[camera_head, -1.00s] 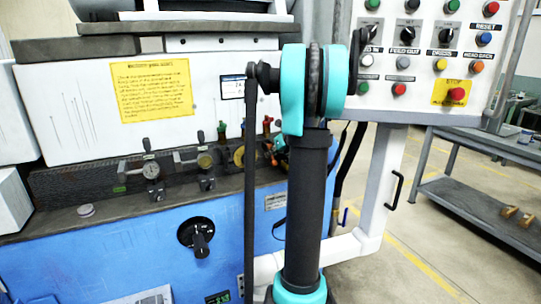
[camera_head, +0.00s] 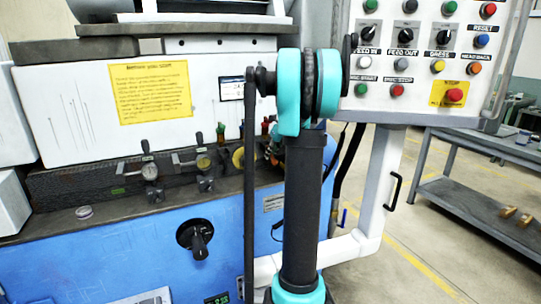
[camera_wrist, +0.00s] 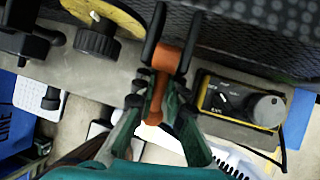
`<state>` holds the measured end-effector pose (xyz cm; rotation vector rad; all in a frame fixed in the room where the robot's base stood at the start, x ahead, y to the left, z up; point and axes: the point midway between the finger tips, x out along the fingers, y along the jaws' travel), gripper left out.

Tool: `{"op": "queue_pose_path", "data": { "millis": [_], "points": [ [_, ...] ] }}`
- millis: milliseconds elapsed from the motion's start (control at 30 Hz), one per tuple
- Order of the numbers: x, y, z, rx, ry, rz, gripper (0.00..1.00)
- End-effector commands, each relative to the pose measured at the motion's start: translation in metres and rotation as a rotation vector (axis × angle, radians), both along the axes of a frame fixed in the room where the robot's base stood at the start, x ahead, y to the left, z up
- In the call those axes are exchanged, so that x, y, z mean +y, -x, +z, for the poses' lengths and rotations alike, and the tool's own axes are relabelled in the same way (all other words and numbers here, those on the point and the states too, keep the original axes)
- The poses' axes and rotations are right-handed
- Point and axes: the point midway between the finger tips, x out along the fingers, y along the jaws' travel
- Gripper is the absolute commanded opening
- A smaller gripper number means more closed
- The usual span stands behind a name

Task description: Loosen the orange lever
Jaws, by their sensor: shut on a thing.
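The orange lever (camera_wrist: 166,62) shows in the wrist view as a brownish-orange bar with a rounded end, lying between the dark fingers. My gripper (camera_wrist: 171,42), teal with black fingertips, is shut on it. The fingers hide part of the lever's sides. In the head view my own arm stands in front of this spot, so the grip on the lever cannot be made out there.
In the wrist view a yellow-framed box with a grey knob (camera_wrist: 268,110) is close on the right. A black knob (camera_wrist: 97,40) and a yellow disc are at upper left.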

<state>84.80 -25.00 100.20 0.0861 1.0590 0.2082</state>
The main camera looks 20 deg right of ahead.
Motion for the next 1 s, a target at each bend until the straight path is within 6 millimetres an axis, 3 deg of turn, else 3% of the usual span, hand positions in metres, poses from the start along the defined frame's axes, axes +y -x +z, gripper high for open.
{"op": "queue_pose_path", "data": {
  "millis": [100,133,300,667,1000],
  "points": [
    [0.0,0.0,0.0,0.0,0.0,0.0,0.0],
    [0.0,0.0,0.0,0.0,0.0,0.0,0.13],
    [0.0,0.0,0.0,-0.001,0.0,0.001,0.33],
    [-0.001,0.002,0.003,-0.001,0.0,0.0,0.33],
    [-0.013,0.03,0.052,-0.002,0.0,-0.003,0.33]
  ]
}}
